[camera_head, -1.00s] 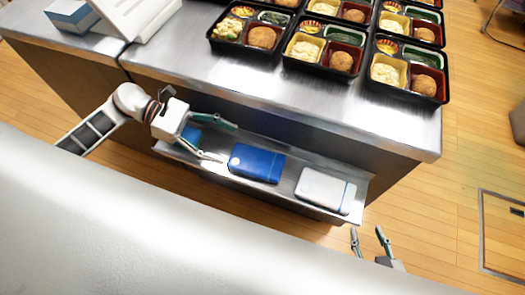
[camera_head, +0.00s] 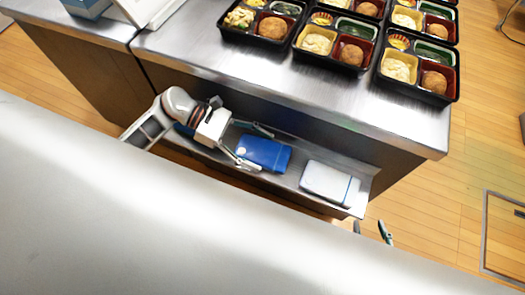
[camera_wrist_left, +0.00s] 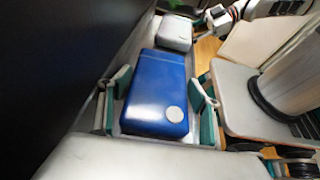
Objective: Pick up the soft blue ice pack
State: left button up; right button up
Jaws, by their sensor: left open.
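The blue ice pack (camera_head: 263,154) lies flat on the low metal shelf under the counter, between a white pack and my left gripper's palm. It also shows in the left wrist view (camera_wrist_left: 158,85), with a pale round spot near its close end. My left gripper (camera_head: 264,152) is open, its fingers on either side of the pack's near end. In the left wrist view its fingertips (camera_wrist_left: 163,87) flank the pack with small gaps, and it is not closed on it. My right gripper (camera_head: 372,230) shows only its fingertips, spread apart and empty, below the shelf's right end.
A white pack (camera_head: 329,183) lies right of the blue one on the shelf (camera_head: 290,181). Another blue thing (camera_head: 184,130) is mostly hidden behind my left gripper. The counter (camera_head: 210,60) overhangs the shelf's back and carries several bento trays (camera_head: 417,91).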

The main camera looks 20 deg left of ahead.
pick_arm(q)
jog(key=shift+x, duration=0.9)
jog(key=c, duration=1)
jog(key=shift+r, duration=0.1)
